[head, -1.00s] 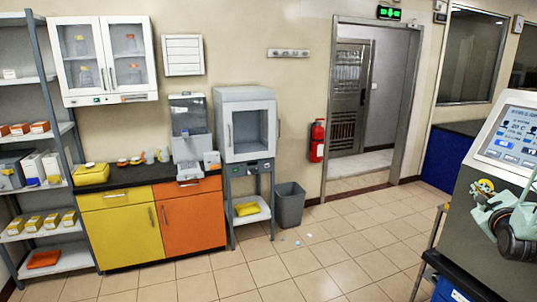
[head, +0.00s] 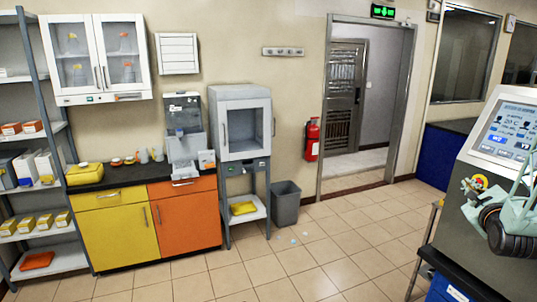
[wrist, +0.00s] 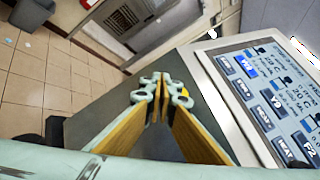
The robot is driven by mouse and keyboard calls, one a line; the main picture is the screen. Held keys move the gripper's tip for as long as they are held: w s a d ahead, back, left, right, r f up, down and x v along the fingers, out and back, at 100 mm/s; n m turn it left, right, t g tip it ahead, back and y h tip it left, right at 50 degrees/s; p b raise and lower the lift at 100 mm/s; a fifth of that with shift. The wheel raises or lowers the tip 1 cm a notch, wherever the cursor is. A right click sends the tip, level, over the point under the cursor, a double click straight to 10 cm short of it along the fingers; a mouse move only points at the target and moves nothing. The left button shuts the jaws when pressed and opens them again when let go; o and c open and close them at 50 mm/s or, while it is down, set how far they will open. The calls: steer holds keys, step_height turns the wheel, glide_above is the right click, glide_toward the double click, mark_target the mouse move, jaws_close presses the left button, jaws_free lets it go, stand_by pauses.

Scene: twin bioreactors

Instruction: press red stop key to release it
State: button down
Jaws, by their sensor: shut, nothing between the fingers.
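My gripper (wrist: 161,88) shows in the wrist view with its two fingers shut, tips together and nothing between them. It hovers over the front of a grey machine (wrist: 105,115), beside the machine's screen (wrist: 270,95). A small yellow patch (wrist: 186,91) shows just behind the right fingertip; it may be the stop key's collar, mostly hidden. In the head view a yellow piece (head: 480,181) with a little red sits on the panel below the screen (head: 508,128), partly covered by my gripper. I cannot tell whether the fingertips touch the key.
The screen's raised frame lies close to the right of my fingers in the wrist view. In the head view a grey bin (head: 286,205), a fire extinguisher (head: 312,139) and cabinets (head: 120,235) stand well away.

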steer(key=a, duration=0.1)
steer(key=s+a+b, duration=0.1)
steer(key=a, duration=0.1)
steer(key=a+b, duration=0.1)
steer(key=shift+s+a, duration=0.3)
steer(key=shift+s, duration=0.1)
stand_by(0.5)
steer(key=s+a+r+n+g+y, duration=0.1)
steer(key=s+a+r+n+g, duration=0.1)
steer(key=s+a+n, duration=0.5)
steer(key=s+a+r+n+g+y+b, duration=0.15)
steer(key=a+n, duration=0.25)
steer(key=a, duration=0.7)
steer(key=s+a+r+n+g+y, duration=0.25)
steer(key=s+a+n, duration=0.25)
steer(key=a, duration=0.4)
steer(key=s+a+n+g, duration=0.2)
steer(key=s+a+n, duration=0.3)
steer(key=s, duration=0.7)
steer(key=s+a+f+n+g+y, duration=0.1)
steer(key=s+a+n, duration=0.4)
steer(key=s, duration=0.7)
steer(key=s+a+f+n+g+y, duration=0.1)
steer(key=s+a+n+g, duration=0.1)
steer(key=s+a+n, duration=0.3)
steer(key=s+a+b, duration=0.1)
steer(key=s+a, duration=0.2)
steer(key=s, duration=0.4)
steer(key=shift+g, duration=0.4)
